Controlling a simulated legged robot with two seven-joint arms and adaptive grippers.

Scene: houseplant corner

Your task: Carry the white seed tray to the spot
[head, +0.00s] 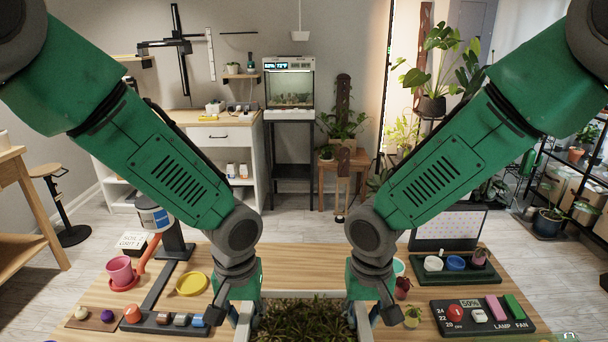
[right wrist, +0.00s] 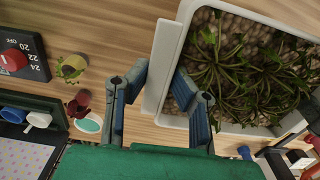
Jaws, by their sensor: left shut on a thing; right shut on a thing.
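The white seed tray (head: 303,295), filled with green seedlings, is at the bottom centre of the head view, between my two grippers; its near side is cut off by the frame. My left gripper (head: 226,312) is shut on its left side. My right gripper (head: 368,312) is shut on its right side. In the right wrist view, the right fingers (right wrist: 160,85) straddle the white side rim of the tray (right wrist: 172,52). I cannot tell how far the tray is above the wooden table. No marked spot is visible.
On the left of the table are a yellow saucer (head: 192,284), a pink pot (head: 121,271) and a dark rail with small pieces (head: 165,320). On the right are a control panel (head: 482,316), a dark tray with cups (head: 455,276) and small pots (head: 412,316) close to my right gripper.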

